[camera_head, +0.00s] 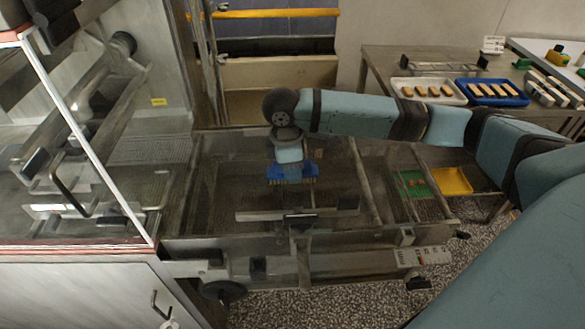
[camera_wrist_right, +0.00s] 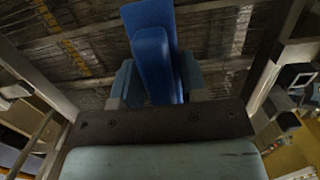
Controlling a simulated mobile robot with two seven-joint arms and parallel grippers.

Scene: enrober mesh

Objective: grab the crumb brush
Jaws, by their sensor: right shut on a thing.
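The crumb brush (camera_head: 307,172) is blue with a row of tan bristles along its lower edge. It shows over the middle of the wire mesh bed (camera_head: 222,190). My right gripper (camera_head: 290,168) comes down from above and is shut on it. In the right wrist view the blue brush handle (camera_wrist_right: 153,55) sits between the two fingers of my right gripper (camera_wrist_right: 157,83). The bristles are hidden in that view. I cannot tell whether they touch the mesh. My left gripper is not in view.
The metal frame rail (camera_head: 368,185) bounds the bed on the right. A glass-sided housing (camera_head: 75,130) stands at the left. A table at the back right holds a white tray (camera_head: 428,101) and a blue tray (camera_head: 492,102) of bars. Green (camera_head: 413,193) and yellow (camera_head: 454,180) pieces lie lower right.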

